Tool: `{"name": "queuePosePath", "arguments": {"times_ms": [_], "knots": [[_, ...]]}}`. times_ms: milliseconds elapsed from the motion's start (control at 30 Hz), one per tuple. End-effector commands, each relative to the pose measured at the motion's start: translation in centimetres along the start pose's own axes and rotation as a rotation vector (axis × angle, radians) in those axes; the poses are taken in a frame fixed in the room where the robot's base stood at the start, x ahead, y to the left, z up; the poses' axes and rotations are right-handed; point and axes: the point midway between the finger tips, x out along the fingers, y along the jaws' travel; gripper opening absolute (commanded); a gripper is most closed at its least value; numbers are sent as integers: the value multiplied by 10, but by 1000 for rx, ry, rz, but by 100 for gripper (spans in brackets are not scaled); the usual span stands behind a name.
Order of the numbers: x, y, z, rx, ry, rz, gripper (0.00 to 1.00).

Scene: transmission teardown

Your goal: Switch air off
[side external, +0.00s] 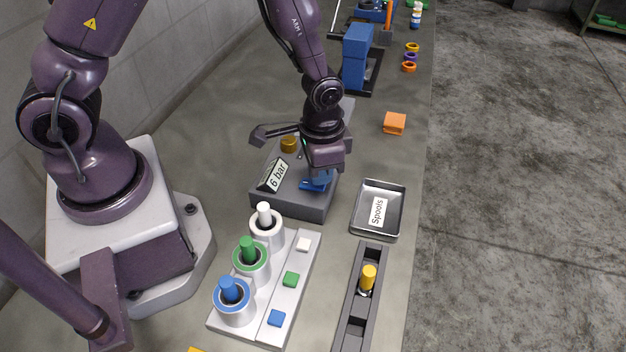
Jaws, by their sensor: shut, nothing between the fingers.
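The air unit is a dark grey box (292,206) with a sign reading "6 bar" (274,176) on its front left and a brass-coloured round part (289,144) at its back. A blue lever or handle (314,185) sits on top of the box at the right. My gripper (320,174) is over the right side of the box, pointing down at the blue handle. It is shut with nothing held. The gripper body hides part of the handle, and I cannot tell whether the fingers touch it.
A metal tray labelled "Spools" (400,212) lies right of the box. In front stand white, green and blue-topped cylinders on a light rack (268,325). A dark channel (355,318) holds a yellow plug (368,276). An orange block (394,123) and a blue press (356,52) are farther back.

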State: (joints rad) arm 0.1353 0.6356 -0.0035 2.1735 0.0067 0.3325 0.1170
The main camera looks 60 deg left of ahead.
Motion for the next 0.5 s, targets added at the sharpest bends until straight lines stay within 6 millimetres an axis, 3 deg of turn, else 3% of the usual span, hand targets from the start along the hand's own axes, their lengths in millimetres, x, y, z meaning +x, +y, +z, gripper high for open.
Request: {"name": "queuePosePath", "arguments": {"times_ms": [500], "knots": [[8, 0, 0, 0, 0, 0, 0]]}}
